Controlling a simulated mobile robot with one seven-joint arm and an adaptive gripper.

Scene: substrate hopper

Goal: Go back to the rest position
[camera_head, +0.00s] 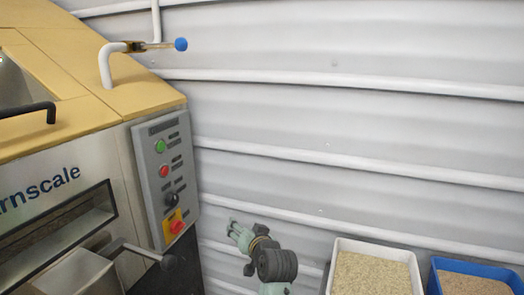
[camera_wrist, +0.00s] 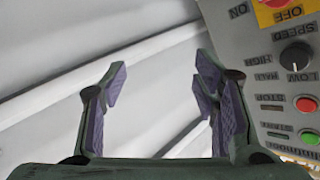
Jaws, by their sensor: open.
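My gripper (camera_head: 234,232) shows in the head view at the lower middle, beside the machine's control panel (camera_head: 151,195) and in front of the ribbed wall. In the wrist view my gripper (camera_wrist: 160,78) is open, its purple-padded fingers wide apart. Only the pale wall shows between them, so it holds nothing. The control panel (camera_wrist: 238,48) is at the right of the wrist view, near the right finger. My arm's dark wrist shows below the gripper in the head view.
A blue-tipped valve handle (camera_head: 181,44) is above. A white bin (camera_head: 398,250) and a blue bin (camera_head: 434,280) of granular material stand lower right.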

